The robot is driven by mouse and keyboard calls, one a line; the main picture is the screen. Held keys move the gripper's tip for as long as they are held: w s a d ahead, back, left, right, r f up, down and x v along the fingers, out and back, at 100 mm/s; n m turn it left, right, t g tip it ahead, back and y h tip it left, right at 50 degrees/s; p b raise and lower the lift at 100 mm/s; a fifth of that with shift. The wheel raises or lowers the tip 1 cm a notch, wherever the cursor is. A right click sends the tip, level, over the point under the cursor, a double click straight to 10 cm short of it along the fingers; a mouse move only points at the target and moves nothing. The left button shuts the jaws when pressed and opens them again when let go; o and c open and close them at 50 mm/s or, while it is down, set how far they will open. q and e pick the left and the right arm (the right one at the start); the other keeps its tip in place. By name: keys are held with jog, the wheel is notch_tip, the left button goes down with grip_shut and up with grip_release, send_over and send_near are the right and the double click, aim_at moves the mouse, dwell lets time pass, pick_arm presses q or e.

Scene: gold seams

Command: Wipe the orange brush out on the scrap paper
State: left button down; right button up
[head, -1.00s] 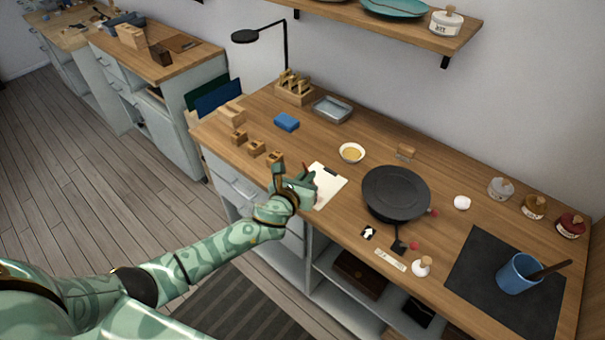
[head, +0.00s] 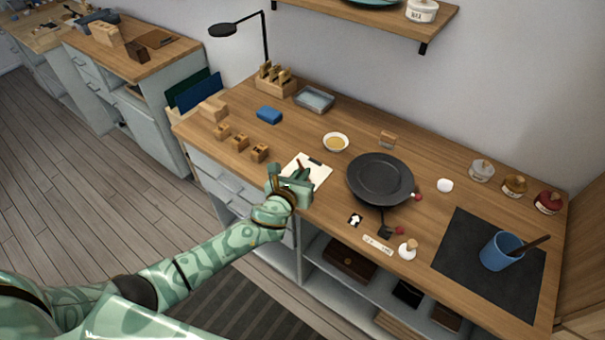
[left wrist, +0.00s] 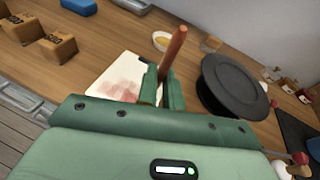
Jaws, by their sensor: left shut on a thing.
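My left gripper (head: 299,184) is shut on a brush with a reddish-brown handle (left wrist: 173,52). The handle stands up between the fingers, leaning slightly right in the left wrist view. The bristle end is hidden behind the gripper. The scrap paper (head: 318,173) is a pale sheet with a dark clip mark at its far edge, lying near the counter's front edge. In the left wrist view the paper (left wrist: 112,70) carries faint reddish smears. The gripper is over the paper's near side; I cannot tell whether the bristles touch it. My right gripper is not in view.
A dark round plate (head: 380,176) stands just right of the paper. A small bowl of yellow stuff (head: 336,142) is behind it. Wooden blocks (head: 240,143) stand to the left. A blue cup (head: 500,252) sits on a dark mat (head: 462,245) at far right.

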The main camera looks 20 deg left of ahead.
pick_arm(q)
jog(key=shift+w+a, duration=0.5)
jog(key=shift+a, duration=0.9)
jog(key=shift+w+a, duration=0.5)
jog(key=shift+a, duration=0.85)
jog(key=shift+w+a, duration=0.5)
jog(key=shift+a, duration=0.9)
jog(key=shift+s+d+p, duration=0.1)
jog(key=shift+s+d, duration=0.15)
jog(key=shift+d, duration=0.45)
jog(key=shift+s+d+p, duration=0.15)
jog(key=shift+s+d, duration=0.15)
jog(key=shift+d, duration=0.4)
jog(key=shift+s+d+p, duration=0.1)
jog(key=shift+s+d, duration=0.15)
jog(key=shift+d, duration=0.45)
jog(key=d, duration=0.1)
jog(key=s+d, duration=0.1)
jog(key=d, duration=0.3)
jog(key=shift+s+p, duration=0.35)
jog(key=shift+a+r, duration=0.1)
notch_tip(320, 180, up, 6)
jog(key=p, duration=0.6)
